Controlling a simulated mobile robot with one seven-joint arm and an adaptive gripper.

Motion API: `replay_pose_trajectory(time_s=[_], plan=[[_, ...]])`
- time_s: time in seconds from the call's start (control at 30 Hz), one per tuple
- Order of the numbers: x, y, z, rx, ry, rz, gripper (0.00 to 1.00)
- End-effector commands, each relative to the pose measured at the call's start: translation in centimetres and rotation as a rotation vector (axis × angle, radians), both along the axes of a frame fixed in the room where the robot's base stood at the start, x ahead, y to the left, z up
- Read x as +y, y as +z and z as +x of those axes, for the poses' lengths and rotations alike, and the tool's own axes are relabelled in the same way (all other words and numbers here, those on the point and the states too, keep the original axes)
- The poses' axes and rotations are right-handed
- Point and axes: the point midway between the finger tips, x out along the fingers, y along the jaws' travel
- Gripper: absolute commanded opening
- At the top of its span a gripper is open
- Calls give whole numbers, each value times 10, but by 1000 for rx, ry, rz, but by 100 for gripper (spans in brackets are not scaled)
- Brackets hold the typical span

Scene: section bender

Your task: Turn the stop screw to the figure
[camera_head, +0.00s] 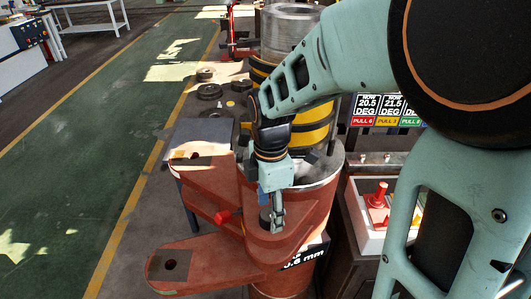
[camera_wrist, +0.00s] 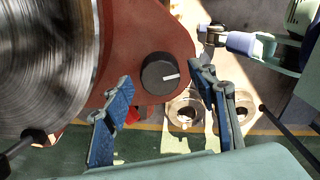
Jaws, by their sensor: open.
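A dark round knob (camera_wrist: 160,73) with a white pointer line, apparently the stop screw, sits on the red arm of the bender (camera_wrist: 125,35). Its line points right in the wrist view. My gripper (camera_wrist: 160,76) is open, with one blue-padded finger on each side of the knob in the picture. Contact is not visible.
A red knob (camera_head: 228,216) sticks out left of my gripper. A red lower arm (camera_head: 200,264) reaches left. Signs (camera_head: 380,109) with degree figures stand behind my arm, above a control box with a red lever (camera_head: 378,197). The green floor (camera_head: 75,150) at left is clear.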

Motion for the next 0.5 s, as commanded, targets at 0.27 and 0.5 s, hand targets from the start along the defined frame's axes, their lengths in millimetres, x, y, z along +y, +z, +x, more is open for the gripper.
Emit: replay_pose_trajectory(time_s=[0.27,0.5], plan=[[0,-4,0,0,0,0,53],[0,-4,0,0,0,0,33]])
